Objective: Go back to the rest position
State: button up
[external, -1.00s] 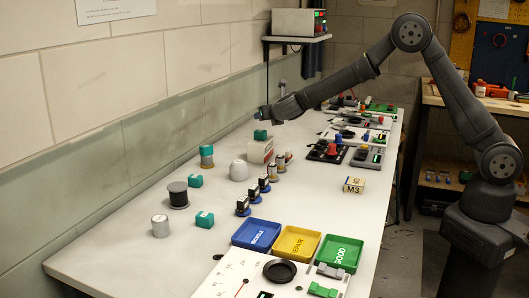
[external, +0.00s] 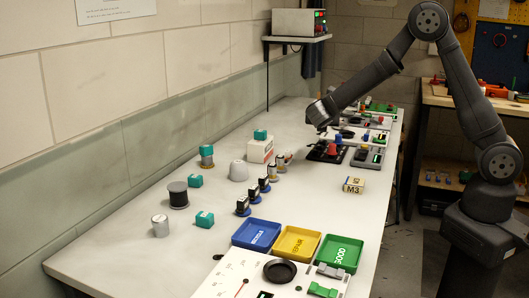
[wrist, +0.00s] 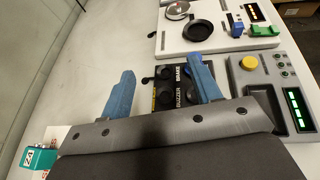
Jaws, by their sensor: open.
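A green block (external: 261,134) sits on top of a white box (external: 261,150) to the left of my gripper. In the wrist view a green block with a white label (wrist: 39,159) shows at the lower left, apart from the fingers.
Blue (external: 250,246), yellow (external: 290,257) and green (external: 346,251) trays lie at the near end. A dark spool (external: 178,195), a metal can (external: 160,226) and several small parts stand along the left. A shelf instrument (external: 299,22) overhangs the back.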

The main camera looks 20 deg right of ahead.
jog(key=shift+m+g+h, duration=0.6)
jog(key=shift+m+h, duration=0.3)
jog(key=s+d, duration=0.1)
jog(key=s+d+f, duration=0.1)
jog(key=s, duration=0.1)
jog(key=shift+s+d, duration=0.15)
jog(key=shift+d, duration=0.1)
jog(key=shift+a+f, duration=0.35)
jog(key=shift+a, duration=0.3)
